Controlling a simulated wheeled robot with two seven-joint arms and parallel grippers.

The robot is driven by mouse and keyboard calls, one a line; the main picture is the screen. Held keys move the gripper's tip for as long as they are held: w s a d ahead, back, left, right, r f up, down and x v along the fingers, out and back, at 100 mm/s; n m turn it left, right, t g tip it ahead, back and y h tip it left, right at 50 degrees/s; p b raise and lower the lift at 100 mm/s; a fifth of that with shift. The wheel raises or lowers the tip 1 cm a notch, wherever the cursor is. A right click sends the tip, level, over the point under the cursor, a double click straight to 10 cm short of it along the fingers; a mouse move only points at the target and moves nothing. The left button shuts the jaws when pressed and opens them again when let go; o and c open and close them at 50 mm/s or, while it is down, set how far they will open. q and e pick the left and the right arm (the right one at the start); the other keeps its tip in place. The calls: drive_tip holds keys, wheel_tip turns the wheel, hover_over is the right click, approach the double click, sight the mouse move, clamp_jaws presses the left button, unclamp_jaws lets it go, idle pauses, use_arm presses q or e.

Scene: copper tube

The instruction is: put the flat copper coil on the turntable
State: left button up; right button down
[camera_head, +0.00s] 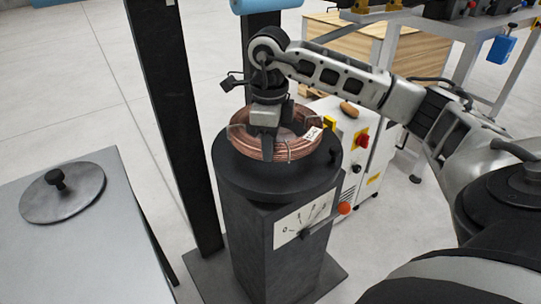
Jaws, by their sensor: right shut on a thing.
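The flat copper coil (285,150) is a ring of reddish tube with a small white tag and a few thin ties. It is at the round black turntable (240,178) on top of a dark pedestal; I cannot tell whether its whole underside touches. My right gripper (266,150) points down at the coil's near left part and is shut on it. The gripper hides part of the ring and its centre. My left gripper is not in view.
A grey table (110,230) with a round knobbed plate (62,193) stands at the left. A dark post (175,120) rises beside the pedestal. A white control box (350,135) with a red knob stands behind right. Open floor lies between table and pedestal.

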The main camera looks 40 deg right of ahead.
drive_tip(key=shift+w+d+f, duration=0.25)
drive_tip(key=shift+f, duration=0.1)
wheel_tip(320, 180, down, 3)
drive_tip(key=shift+w+d+f, duration=0.1)
drive_tip(key=shift+f, duration=0.05)
drive_tip(key=shift+f, duration=0.1)
drive_tip(key=c, duration=1.3)
unclamp_jaws()
drive_tip(key=shift+f, duration=0.1)
